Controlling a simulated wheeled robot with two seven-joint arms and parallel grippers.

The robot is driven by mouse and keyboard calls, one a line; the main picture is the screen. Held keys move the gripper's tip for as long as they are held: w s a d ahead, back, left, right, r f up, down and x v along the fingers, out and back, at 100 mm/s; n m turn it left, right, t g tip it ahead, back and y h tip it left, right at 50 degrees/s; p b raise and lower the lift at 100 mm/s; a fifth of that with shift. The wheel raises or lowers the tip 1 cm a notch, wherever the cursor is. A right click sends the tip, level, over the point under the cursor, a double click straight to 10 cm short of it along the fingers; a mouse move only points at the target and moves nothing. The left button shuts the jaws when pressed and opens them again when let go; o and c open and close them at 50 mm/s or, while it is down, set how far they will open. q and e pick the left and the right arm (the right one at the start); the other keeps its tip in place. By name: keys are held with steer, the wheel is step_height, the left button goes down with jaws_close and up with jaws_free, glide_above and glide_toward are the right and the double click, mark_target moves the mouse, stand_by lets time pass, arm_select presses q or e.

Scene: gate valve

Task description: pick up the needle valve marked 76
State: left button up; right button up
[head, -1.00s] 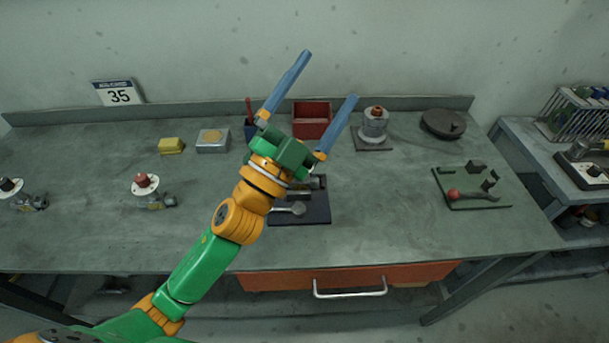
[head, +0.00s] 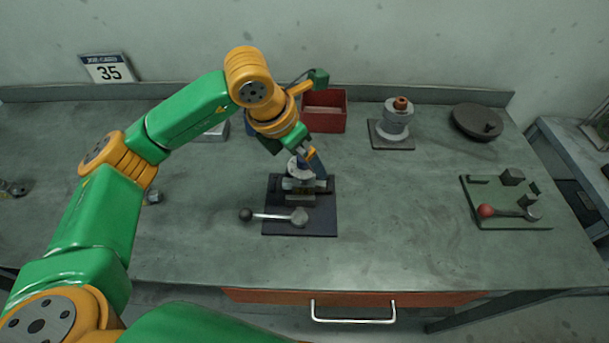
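My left gripper (head: 304,168) points down over the dark plate (head: 325,225) in the middle of the bench. One blue finger shows beside a grey fitting with a pale round top (head: 298,175), which stands in the clamp on that plate. The other finger is hidden, so I cannot tell whether the gripper is open or touches the fitting. A grey valve (head: 154,197) shows partly behind my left arm, and another valve (head: 14,188) is at the far left edge. I can read no 76 on any of them. My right gripper is not in view.
A ball-ended lever (head: 270,216) lies across the plate's front. Behind are a red bin (head: 324,112) and a flanged grey part (head: 396,120) on a pad. A dark disc (head: 477,121) and a green tray (head: 510,222) are to the right. Bench between plate and tray is clear.

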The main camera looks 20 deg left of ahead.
arm_select(q)
steer(key=shift+w+f, duration=0.15)
steer(key=shift+f, duration=0.15)
steer(key=shift+r, duration=0.1)
jaws_close()
